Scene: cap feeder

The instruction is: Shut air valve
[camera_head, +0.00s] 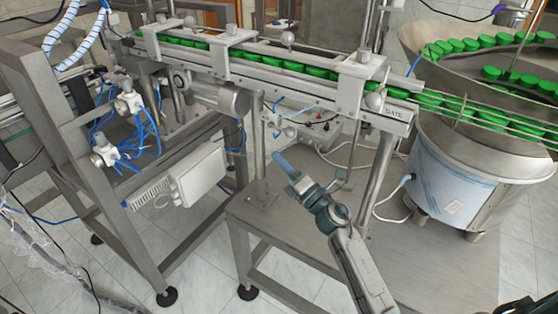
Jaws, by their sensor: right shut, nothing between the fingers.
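A small metal fitting (289,132) with blue tubing hangs below the conveyor, near the middle of the view. More metal air fittings with blue hoses sit on the left frame, an upper one (128,103) and a lower one (104,151). I cannot tell for certain which of these is the air valve, or how its handle is set. My right gripper (281,161) is shut and empty. Its bluish fingers point up and left, and in the picture they lie just below the middle fitting, seemingly apart from it. My left gripper is out of view.
A conveyor rail (290,80) carrying green caps crosses above. A round steel cap feeder (455,170) stands at the right. A steel table (300,225) lies below my arm, with a metal post (258,150) left of the gripper. A white box (200,178) hangs at the left.

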